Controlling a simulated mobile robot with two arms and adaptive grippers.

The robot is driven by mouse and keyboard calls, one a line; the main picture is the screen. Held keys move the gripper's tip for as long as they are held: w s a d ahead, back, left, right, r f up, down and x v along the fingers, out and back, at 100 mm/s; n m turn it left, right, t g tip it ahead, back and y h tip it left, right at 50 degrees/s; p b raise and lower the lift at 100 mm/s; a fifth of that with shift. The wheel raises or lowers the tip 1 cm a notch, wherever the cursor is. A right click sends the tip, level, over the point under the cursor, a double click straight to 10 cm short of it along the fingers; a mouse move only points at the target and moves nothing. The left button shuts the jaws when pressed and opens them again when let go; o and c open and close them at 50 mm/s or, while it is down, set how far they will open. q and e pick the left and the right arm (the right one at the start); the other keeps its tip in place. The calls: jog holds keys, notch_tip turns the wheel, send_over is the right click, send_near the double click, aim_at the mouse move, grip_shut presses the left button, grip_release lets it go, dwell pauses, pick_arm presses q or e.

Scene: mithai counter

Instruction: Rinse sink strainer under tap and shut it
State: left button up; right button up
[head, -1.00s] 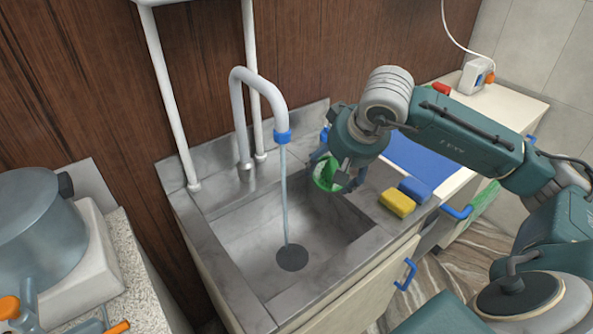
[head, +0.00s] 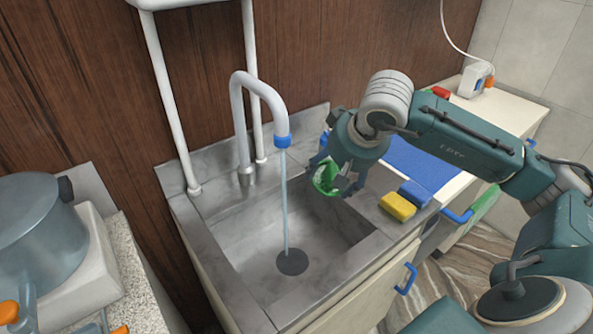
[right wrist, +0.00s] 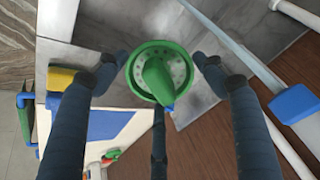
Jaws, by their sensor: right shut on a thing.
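My right gripper (head: 338,187) is shut on the green sink strainer (head: 324,180), holding it above the right side of the sink (head: 255,228). In the right wrist view the round strainer (right wrist: 146,82) sits between the fingers, its perforated disc and green cone facing the camera. The white tap (head: 240,110) with a blue collar (head: 282,141) stands at the back of the sink. A water stream (head: 285,200) falls from it to the dark drain (head: 292,262). The strainer is to the right of the stream, apart from it. My left gripper is not in view.
A yellow sponge (head: 398,206) and a blue block (head: 415,193) lie on the sink's right rim. A blue mat (head: 425,165) covers part of the counter beyond. A large pot (head: 38,235) stands at left. White pipes (head: 172,100) rise behind the tap.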

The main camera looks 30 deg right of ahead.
jog(key=s+d+r+b, duration=0.2)
jog(key=s+r+b, duration=0.1)
jog(key=s+r, duration=0.1)
jog(key=shift+d, duration=0.35)
dwell(0.4)
jog(key=shift+s, duration=0.1)
